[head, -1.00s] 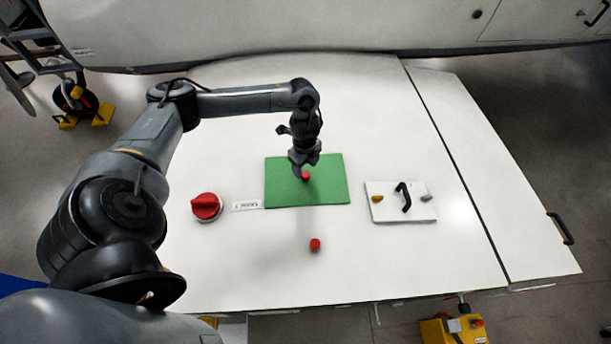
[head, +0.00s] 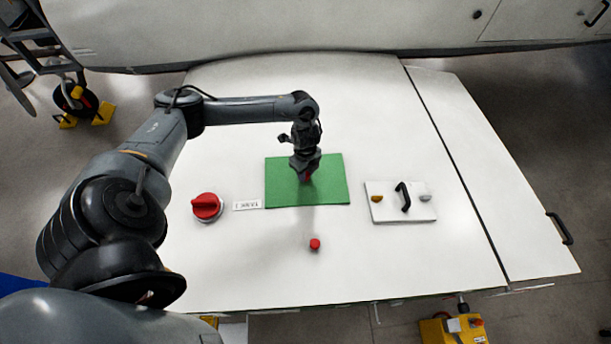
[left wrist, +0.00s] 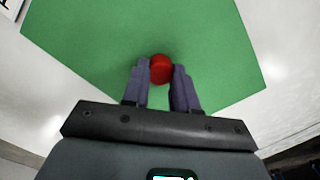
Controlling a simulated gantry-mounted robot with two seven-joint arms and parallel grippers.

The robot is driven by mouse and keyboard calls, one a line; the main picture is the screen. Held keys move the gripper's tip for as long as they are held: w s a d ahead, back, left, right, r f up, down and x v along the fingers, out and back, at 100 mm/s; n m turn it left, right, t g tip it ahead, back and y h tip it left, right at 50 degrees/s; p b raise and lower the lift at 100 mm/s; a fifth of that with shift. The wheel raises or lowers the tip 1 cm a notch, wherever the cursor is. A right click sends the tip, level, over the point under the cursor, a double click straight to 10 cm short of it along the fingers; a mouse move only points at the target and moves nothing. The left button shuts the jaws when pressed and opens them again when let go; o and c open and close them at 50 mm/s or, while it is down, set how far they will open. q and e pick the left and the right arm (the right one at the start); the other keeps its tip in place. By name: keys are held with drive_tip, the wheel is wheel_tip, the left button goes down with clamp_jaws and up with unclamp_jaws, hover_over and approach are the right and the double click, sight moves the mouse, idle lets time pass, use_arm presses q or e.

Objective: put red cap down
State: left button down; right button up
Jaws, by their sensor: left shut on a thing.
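My left gripper (head: 306,174) is over the green mat (head: 335,192), pointing down, with its fingers shut on a red cap (head: 308,178). In the left wrist view the red cap (left wrist: 161,69) sits between the two fingertips (left wrist: 160,75), with the green mat (left wrist: 105,35) behind it. I cannot tell whether the cap touches the mat. A second red cap (head: 315,244) stands on the white table in front of the mat. My right gripper is not in view.
A red rotary knob (head: 206,206) and a small white label (head: 247,205) are left of the mat. The white table (head: 250,265) is mostly clear.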

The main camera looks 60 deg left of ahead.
use_arm(q)
drive_tip(key=shift+r, duration=0.15)
wheel_tip(320, 180, up, 4)
drive_tip(key=shift+w+f, duration=0.1)
drive_tip(key=w+d+r+n+p, duration=0.2)
drive_tip(key=d+r+n+p, duration=0.3)
drive_tip(key=d, duration=0.8)
drive_tip(key=w+d+r+n+p, duration=0.3)
drive_tip(key=d+r+n+p, duration=0.3)
drive_tip(key=d+r+n, duration=0.4)
drive_tip(key=d+r, duration=0.3)
drive_tip(key=shift+w+r, duration=0.15)
drive_tip(key=shift+w, duration=0.05)
